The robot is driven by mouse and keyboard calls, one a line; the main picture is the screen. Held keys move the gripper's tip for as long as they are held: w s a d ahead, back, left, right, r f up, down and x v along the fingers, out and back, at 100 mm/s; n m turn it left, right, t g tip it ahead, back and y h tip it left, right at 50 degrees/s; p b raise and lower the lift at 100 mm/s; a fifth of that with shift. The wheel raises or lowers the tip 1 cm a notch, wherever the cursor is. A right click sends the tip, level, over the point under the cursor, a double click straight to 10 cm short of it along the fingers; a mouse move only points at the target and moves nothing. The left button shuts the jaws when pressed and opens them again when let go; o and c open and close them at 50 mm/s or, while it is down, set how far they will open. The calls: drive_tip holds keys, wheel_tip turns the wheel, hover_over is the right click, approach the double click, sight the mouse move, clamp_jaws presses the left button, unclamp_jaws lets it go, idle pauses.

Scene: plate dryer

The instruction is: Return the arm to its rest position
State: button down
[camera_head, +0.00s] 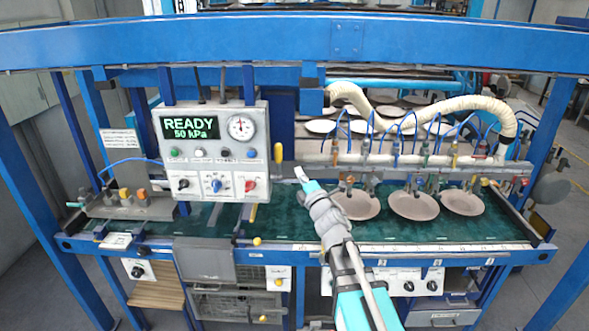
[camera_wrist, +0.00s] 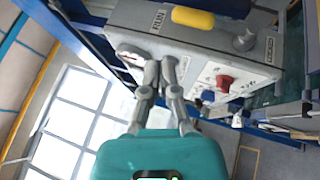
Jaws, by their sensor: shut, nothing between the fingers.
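My gripper (camera_head: 301,174) is raised in front of the machine, just right of the control panel (camera_head: 213,150). In the wrist view my gripper (camera_wrist: 160,68) has its two grey fingers together, with nothing between them. The control panel (camera_wrist: 200,55) also shows in the wrist view, tilted, beyond the fingertips. Its display (camera_head: 190,127) reads READY and 50 kPa. I cannot tell whether the fingers touch the panel, but in the head view they appear beside it.
Several plates (camera_head: 414,205) lie on the green belt (camera_head: 400,229) right of my arm, under a pipe with blue hoses. A yellow handle (camera_head: 278,153) stands beside the panel. A blue beam (camera_head: 400,45) crosses above, and blue posts (camera_head: 50,215) flank the machine.

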drive_tip(key=shift+s+d, duration=0.2)
drive_tip(key=shift+s, duration=0.3)
drive_tip(key=s+d+f+m+g+h, duration=0.3)
drive_tip(key=d+f+m+g+h, duration=0.4)
drive_tip(key=d+f+m+h, duration=0.6)
drive_tip(key=s+f+m+g+y, duration=0.2)
drive_tip(key=s+f+m+g, duration=0.3)
drive_tip(key=s, duration=0.4)
drive_tip(key=s+a+f+m+g+y, duration=0.1)
drive_tip(key=s+f+m+g+y, duration=0.1)
drive_tip(key=s+f+m+g, duration=0.4)
drive_tip(key=s+g, duration=0.1)
drive_tip(key=s, duration=0.3)
drive_tip(key=shift+a+f+m+g, duration=0.25)
drive_tip(key=shift+m+g, duration=0.05)
